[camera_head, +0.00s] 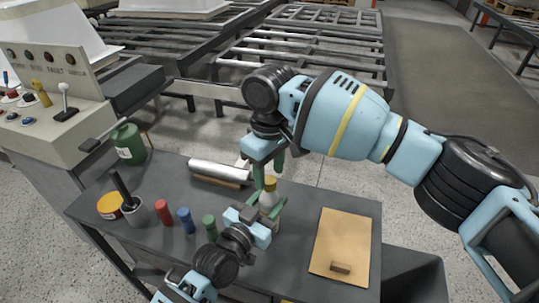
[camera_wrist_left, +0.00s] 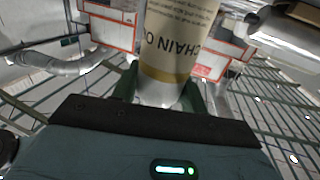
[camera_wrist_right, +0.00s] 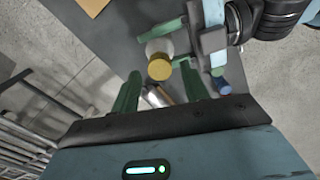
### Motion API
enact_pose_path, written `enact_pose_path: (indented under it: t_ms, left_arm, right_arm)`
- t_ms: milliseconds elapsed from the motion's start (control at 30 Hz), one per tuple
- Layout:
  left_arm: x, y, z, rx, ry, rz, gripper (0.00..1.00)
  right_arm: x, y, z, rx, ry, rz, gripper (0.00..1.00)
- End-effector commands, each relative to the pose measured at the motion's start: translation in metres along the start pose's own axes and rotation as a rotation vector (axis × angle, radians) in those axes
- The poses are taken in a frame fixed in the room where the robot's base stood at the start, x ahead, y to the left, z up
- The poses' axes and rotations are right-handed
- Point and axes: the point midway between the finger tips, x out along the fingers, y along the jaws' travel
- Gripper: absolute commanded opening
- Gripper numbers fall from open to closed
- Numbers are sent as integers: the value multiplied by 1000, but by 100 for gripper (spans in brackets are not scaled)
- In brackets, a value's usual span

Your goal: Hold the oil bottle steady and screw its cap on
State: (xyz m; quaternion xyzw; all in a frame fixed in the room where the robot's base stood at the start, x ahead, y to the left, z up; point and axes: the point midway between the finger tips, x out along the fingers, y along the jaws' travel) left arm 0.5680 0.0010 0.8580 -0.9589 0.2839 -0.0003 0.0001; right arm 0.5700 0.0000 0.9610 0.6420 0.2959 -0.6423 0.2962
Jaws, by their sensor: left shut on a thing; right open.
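The oil bottle (camera_head: 267,199) is pale and stands upright over the table, with a yellow cap (camera_head: 270,184) on its top. How far the cap is screwed cannot be told. My left gripper (camera_head: 272,212) is shut around the bottle's body. In the left wrist view the bottle's cream label (camera_wrist_left: 180,35) reads "CHAIN O" upside down, between the green fingers. My right gripper (camera_head: 270,165) is open just above the cap, fingers pointing down. In the right wrist view the round cap (camera_wrist_right: 159,70) shows near the fingertips, between the two fingers and not touched.
On the grey table (camera_head: 300,190) stand a green canister (camera_head: 128,144), a yellow-topped tin (camera_head: 109,206), a cup with a dark-handled tool (camera_head: 135,212), and red, blue and green cylinders (camera_head: 186,220). A metal roll (camera_head: 220,172) lies behind. A tan board (camera_head: 342,245) with a small block lies right.

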Motion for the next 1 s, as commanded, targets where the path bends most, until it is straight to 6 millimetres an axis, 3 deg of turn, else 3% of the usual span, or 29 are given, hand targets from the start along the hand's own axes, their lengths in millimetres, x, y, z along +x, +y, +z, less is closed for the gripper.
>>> enact_pose_path:
  t_ms: [200,533,867,1000]
  left_arm:
    - [0,0,0,0,-1,0,0]
    - [0,0,0,0,-1,0,0]
    - [0,0,0,0,-1,0,0]
    - [0,0,0,0,-1,0,0]
  right_arm:
    - [17,0,0,0,1,0,45]
    - [19,0,0,1,1,0,45]
    - [19,0,0,0,1,0,3]
    - [19,0,0,6,1,0,0]
